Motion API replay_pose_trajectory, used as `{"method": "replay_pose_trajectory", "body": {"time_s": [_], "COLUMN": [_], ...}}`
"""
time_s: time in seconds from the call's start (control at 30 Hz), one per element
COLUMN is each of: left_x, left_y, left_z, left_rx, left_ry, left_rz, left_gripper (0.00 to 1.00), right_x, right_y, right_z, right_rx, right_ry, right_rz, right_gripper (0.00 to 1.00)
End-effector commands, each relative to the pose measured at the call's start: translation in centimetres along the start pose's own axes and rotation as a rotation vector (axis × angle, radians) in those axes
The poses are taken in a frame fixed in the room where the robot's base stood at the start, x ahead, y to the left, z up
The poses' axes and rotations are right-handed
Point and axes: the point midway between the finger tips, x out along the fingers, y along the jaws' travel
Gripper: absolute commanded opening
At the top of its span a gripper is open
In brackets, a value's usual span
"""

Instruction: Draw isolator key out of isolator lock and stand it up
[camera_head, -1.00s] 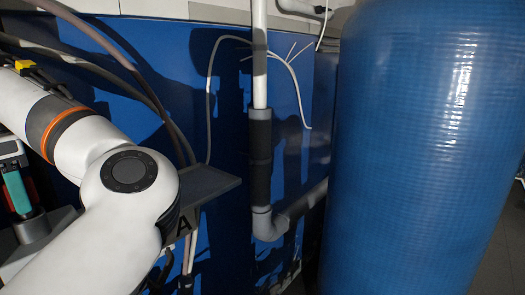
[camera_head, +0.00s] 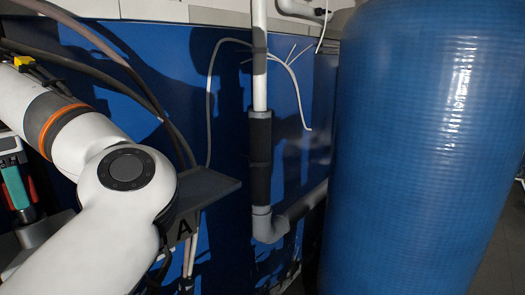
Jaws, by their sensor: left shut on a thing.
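My left arm comes in from the left. Its gripper (camera_head: 17,186) is at the left edge, partly cut off, with a teal part pointing down below a grey-and-white body. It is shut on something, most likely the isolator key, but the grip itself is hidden. A small red piece (camera_head: 32,189) shows just beside the teal part; I cannot tell whether it belongs to the key. The isolator lock cannot be made out. My right gripper is not in view.
A grey shelf (camera_head: 212,184) marked A juts out behind my elbow. A grey pipe with a black sleeve (camera_head: 260,160) stands at the centre. A large blue tank (camera_head: 425,150) fills the right side. Loose cables (camera_head: 120,75) hang at upper left.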

Motion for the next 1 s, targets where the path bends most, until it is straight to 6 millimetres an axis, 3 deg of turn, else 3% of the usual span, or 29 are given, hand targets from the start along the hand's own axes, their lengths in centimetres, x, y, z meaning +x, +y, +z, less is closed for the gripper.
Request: {"method": "replay_pose_trajectory", "body": {"time_s": [0.37, 1.0], "left_x": [-0.9, -4.7], "left_y": [0.0, 0.0], "left_z": [0.0, 0.0], "left_rx": [0.0, 0.001], "left_ry": [0.0, 0.001], "left_rz": [-0.001, -0.001], "left_gripper": [0.0, 0.0], "right_x": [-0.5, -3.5], "right_y": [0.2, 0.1], "right_z": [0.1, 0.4], "right_rx": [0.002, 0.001], "right_ry": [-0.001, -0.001], "right_rz": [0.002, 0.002], "right_gripper": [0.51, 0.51]}}
